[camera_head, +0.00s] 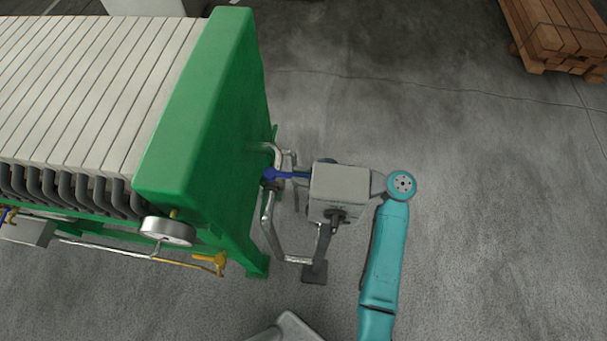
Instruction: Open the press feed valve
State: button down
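A blue valve lever (285,174) sits on the pipework at the right end of the green press (205,125). It lies roughly crosswise in the picture, pointing right toward a grey box (339,185). No label shows that it is the press feed valve. My gripper (302,180) seems to be at the lever's right end, mostly hidden by the box. I cannot tell whether its fingers touch the lever or how far apart they are.
The grey box, with a black knob, stands on a post close to my arm. Bent grey pipes (270,228) run below the lever. A yellow handle (213,260) and a round gauge (167,232) are at lower left. Wooden pallets (560,35) lie top right; the right floor is clear.

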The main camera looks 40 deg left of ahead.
jog(key=shift+s+d+m+t+y, duration=0.15)
jog(key=shift+s+m+t+y, duration=0.2)
jog(key=shift+t, duration=0.2)
jog(key=shift+s+d+m+t+y, duration=0.1)
jog(key=shift+s+m+t+y, duration=0.15)
jog(key=shift+m+t, duration=0.25)
jog(key=shift+w, duration=0.1)
jog(key=c, duration=1.1)
grip_release()
jog(key=shift+c, duration=0.2)
jog(key=v, duration=1.2)
